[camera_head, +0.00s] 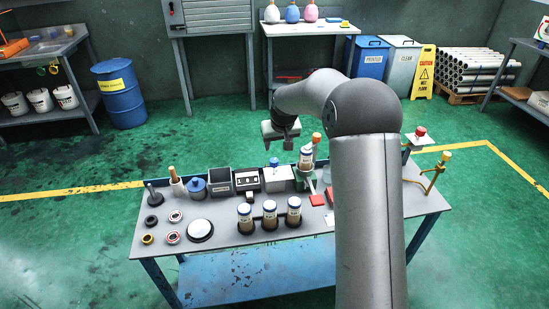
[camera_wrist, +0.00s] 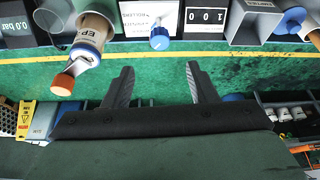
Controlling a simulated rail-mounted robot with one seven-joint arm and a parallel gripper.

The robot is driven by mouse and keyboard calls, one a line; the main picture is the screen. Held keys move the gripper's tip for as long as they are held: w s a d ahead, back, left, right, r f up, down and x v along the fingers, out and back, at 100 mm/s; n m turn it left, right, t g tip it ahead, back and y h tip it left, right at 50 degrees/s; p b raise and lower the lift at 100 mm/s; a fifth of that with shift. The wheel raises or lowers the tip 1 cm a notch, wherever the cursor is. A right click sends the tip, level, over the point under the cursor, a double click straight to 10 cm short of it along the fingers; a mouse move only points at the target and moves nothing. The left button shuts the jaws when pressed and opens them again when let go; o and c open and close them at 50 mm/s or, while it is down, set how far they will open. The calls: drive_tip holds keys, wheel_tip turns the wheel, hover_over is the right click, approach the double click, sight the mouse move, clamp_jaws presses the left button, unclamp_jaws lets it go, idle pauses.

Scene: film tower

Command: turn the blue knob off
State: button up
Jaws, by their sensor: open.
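The blue knob (camera_head: 274,161) sits on a white box (camera_head: 278,180) towards the back of the workbench. My gripper (camera_head: 287,147) hangs above and behind the box in the head view. In the wrist view my gripper (camera_wrist: 158,78) is open and empty. Its two fingers point towards the knob from either side, with a gap between their tips and the knob. The knob is not touched. Its exact setting is hard to tell.
Three blue-lidded jars (camera_head: 269,214) stand at the front.

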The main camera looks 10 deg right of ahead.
sight(274, 160)
drive_tip(key=p+x, duration=0.1)
drive_tip(key=x, duration=0.9)
drive_tip(key=shift+w+f, duration=0.1)
drive_tip(key=shift+f, duration=0.25)
drive_tip(key=c, duration=1)
